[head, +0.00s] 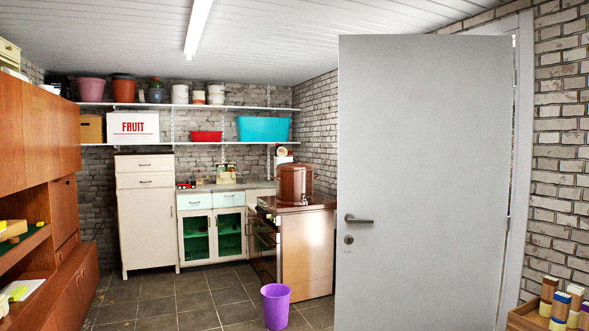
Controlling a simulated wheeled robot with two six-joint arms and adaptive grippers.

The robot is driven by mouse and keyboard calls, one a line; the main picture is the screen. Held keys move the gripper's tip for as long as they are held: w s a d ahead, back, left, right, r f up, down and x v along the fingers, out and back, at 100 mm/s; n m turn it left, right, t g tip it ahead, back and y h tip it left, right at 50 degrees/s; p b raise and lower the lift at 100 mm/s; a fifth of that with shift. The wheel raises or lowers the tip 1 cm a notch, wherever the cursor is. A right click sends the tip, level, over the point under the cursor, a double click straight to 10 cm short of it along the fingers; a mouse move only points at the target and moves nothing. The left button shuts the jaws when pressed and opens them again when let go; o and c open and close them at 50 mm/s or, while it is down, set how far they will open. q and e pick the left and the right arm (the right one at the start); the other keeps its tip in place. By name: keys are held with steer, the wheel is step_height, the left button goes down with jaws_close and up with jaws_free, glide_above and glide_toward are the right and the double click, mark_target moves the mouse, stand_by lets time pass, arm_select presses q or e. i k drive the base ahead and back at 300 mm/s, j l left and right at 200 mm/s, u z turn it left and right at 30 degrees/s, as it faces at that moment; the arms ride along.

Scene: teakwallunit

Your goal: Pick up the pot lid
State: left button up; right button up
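A large brown pot (294,187) stands on the brown stove (300,240) in the back right part of the room, left of the door. Its top looks closed by a brown lid (295,166) of the same colour, but at this distance I cannot clearly tell lid from pot. Neither of my grippers is in view.
A grey door (425,180) stands at the right. A purple bin (275,305) stands on the tiled floor (180,297) before the stove. A teak wall unit (40,130) lines the left. A wooden crate (525,318) with blocks is at lower right. The middle floor is free.

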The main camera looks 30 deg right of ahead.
mark_target(294, 166)
steer(key=i+j, duration=0.2)
steer(key=i, duration=0.2)
steer(key=i+j, duration=0.2)
steer(key=i, duration=0.25)
steer(key=i+j+u, duration=0.1)
steer(key=i+j, duration=0.15)
steer(key=i, duration=0.15)
steer(key=i+l+u, duration=0.2)
steer(key=i+l, duration=2.65)
steer(key=l, duration=0.45)
steer(key=i+l, duration=0.1)
steer(key=l, duration=0.5)
steer(key=i+l+u, duration=0.1)
steer(key=l, duration=0.5)
steer(key=i+l, duration=0.15)
steer(key=l, duration=0.45)
steer(key=i+l, duration=0.1)
steer(key=l, duration=0.5)
steer(key=i+l, duration=0.1)
steer(key=l, duration=0.5)
steer(key=i+l+u, duration=0.1)
steer(key=l, duration=0.5)
